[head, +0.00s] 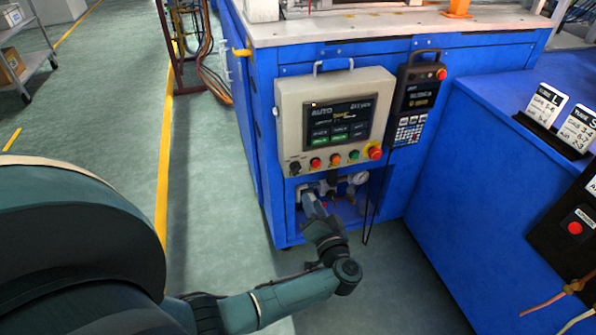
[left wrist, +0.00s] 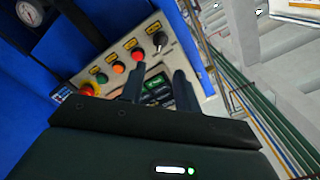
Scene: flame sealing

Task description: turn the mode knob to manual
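The mode knob is a small black knob (head: 295,166) at the lower left of the beige control panel (head: 290,110) in the head view. In the left wrist view the knob (left wrist: 159,39) sits at the end of a row of coloured buttons, beyond my fingertips. The panel's screen (head: 338,122) reads AUTO. My left gripper (head: 311,200) is below the panel, a little right of the knob. In the left wrist view its two fingers (left wrist: 160,75) are apart with nothing between them. They do not appear to touch the knob. My right gripper is in neither view.
Red, orange and green buttons and a red emergency stop (head: 375,151) sit right of the knob. A gauge (head: 358,178) and fittings are in the recess below. A black pendant (head: 415,95) hangs to the right. The floor (head: 215,170) at left is clear.

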